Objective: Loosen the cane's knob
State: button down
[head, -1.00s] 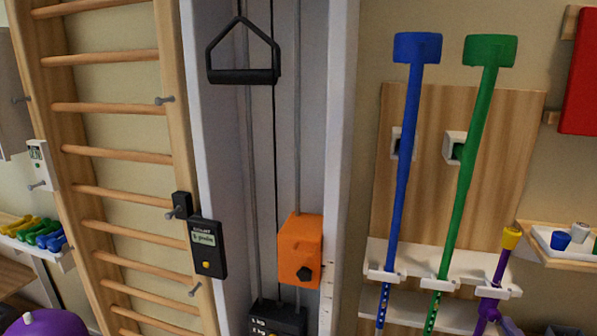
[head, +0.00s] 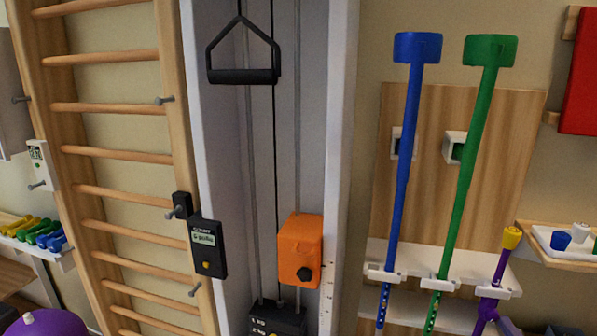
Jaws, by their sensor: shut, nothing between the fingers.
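A blue cane (head: 404,160) and a green cane (head: 473,160) lean in front of a wooden wall board, with thick heads at the top. Their lower shafts have rows of holes and pass through a white rack (head: 408,269). A shorter purple cane (head: 493,287) with a yellow top (head: 511,238) stands in the rack to the right. A wider purple part (head: 487,312) sits on its lower shaft. I cannot tell whether it is a knob, as the picture's lower edge cuts it off. My gripper is not in view.
Wooden wall bars (head: 110,107) are at the left. A small tray (head: 560,251) with cups is at the right.

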jog(key=shift+d+r, duration=0.1)
jog(key=shift+r, duration=0.25)
dwell(0.3)
jog(key=shift+r, duration=0.4)
dwell(0.4)
jog(key=shift+d+r, duration=0.15)
jog(key=shift+d, duration=0.15)
dwell(0.4)
jog(key=s, duration=0.6)
jog(key=shift+a, duration=0.25)
dwell(0.3)
